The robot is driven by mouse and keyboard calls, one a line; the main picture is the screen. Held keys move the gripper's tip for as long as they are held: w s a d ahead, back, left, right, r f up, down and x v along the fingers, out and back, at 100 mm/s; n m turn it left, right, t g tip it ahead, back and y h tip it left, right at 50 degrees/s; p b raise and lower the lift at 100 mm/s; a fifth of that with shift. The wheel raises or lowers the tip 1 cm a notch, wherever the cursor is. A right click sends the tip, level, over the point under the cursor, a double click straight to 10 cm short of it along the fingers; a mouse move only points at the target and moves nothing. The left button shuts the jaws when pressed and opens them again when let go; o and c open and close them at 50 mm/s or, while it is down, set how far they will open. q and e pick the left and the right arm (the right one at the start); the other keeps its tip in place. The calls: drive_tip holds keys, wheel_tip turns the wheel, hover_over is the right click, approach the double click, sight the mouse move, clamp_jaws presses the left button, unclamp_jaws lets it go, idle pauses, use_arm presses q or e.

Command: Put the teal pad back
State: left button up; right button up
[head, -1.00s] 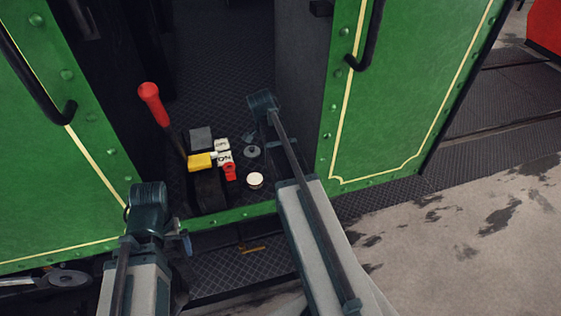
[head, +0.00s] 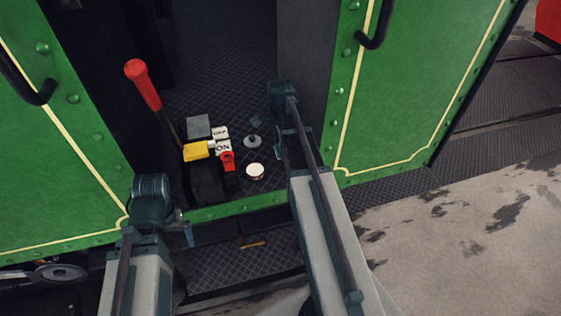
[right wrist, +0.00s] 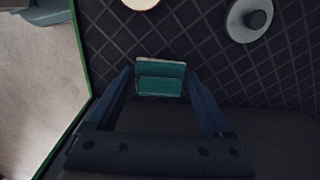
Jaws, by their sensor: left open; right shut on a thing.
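The teal pad (right wrist: 160,78) is a small block with a pale far edge, held between the fingers of my right gripper (right wrist: 160,88) in the right wrist view. The pad is over the dark diamond-tread floor (right wrist: 190,45); I cannot tell if it touches it. In the head view, a teal patch (head: 278,145) shows beside the right wrist, with most of that gripper hidden by my arm. My left gripper (head: 188,236) is open and low in front of the green sill, mostly hidden behind its own wrist.
On the cab floor are a grey knobbed disc (head: 253,141), a cream-topped round thing (head: 255,171), and a block with a yellow piece (head: 196,151), a red piece (head: 227,161) and white ON label (head: 222,147). A red-handled lever (head: 142,85) rises left. Green panels (head: 420,80) flank the opening.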

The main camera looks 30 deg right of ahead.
sight(280, 161)
drive_tip(key=shift+f+b, duration=2)
drive_tip(key=shift+f, duration=0.45)
drive_tip(key=shift+r, duration=0.2)
drive_tip(key=shift+c, duration=0.6)
drive_tip(key=o, duration=1.1)
wheel_tip(280, 161, up, 12)
drive_tip(key=p, duration=1.2)
drive_tip(key=shift+f, duration=0.15)
wheel_tip(280, 161, down, 12)
drive_tip(key=b, duration=1.1)
drive_tip(key=shift+b, duration=0.35)
drive_tip(key=shift+r, duration=0.25)
